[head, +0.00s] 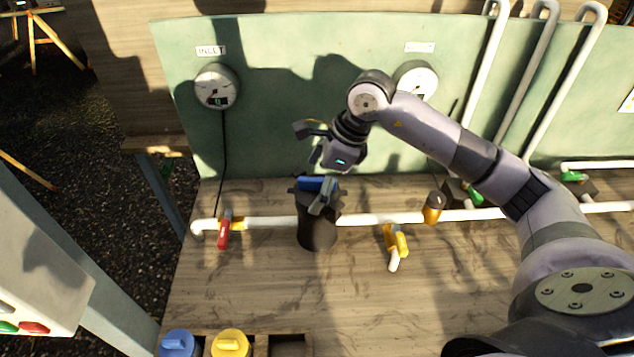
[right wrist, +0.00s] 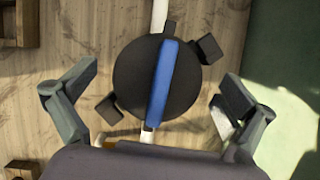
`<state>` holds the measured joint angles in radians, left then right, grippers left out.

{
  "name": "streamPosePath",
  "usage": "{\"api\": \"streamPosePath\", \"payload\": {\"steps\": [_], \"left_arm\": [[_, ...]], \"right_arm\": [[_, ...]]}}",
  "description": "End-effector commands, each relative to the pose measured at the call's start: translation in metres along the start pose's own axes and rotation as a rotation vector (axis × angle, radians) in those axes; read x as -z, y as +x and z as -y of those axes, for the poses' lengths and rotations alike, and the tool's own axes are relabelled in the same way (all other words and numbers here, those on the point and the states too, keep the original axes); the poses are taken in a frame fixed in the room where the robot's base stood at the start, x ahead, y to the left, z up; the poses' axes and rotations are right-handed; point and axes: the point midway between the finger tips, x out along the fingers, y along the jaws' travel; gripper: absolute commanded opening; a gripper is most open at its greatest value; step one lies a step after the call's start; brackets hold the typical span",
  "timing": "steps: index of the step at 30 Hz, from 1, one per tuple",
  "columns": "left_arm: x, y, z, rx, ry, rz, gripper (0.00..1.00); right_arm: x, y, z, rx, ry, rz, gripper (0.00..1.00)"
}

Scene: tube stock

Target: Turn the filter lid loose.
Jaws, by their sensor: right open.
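The filter is a dark upright housing (head: 317,232) set in the white pipe line on the bench. Its round black lid (right wrist: 135,82) carries a raised blue bar (right wrist: 163,85) across the top and lugs around the rim. My right gripper (head: 318,160) is over the lid, pointing down. In the right wrist view its fingers (right wrist: 157,105) are spread wide, one on each side of the lid, with visible gaps and no contact seen. The blue bar runs nearly up and down between them. My left gripper is not seen.
A red-handled valve (head: 223,232) is left of the filter, a yellow-handled valve (head: 396,241) to its right. Two gauges, one marked inlet (head: 216,86), hang on the green back panel (head: 285,60). Blue (head: 178,343) and yellow (head: 230,343) caps sit at the front edge.

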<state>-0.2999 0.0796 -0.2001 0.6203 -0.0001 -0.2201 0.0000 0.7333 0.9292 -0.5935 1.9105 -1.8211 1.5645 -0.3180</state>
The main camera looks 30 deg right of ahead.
Motion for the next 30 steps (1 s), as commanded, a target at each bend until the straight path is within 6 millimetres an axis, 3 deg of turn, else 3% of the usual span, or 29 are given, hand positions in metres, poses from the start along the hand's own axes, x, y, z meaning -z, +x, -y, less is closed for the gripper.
{"api": "streamPosePath", "payload": {"steps": [8, 21, 30], "left_arm": [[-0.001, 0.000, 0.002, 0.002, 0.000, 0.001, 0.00], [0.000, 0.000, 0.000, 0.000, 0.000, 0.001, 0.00], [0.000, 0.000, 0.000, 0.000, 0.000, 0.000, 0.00]], "right_arm": [[0.000, -0.010, 0.001, 0.002, 0.001, 0.000, 1.00], [0.000, -0.096, 0.001, 0.004, 0.000, 0.001, 1.00], [0.000, -0.120, 0.000, 0.000, 0.000, 0.001, 1.00]]}}
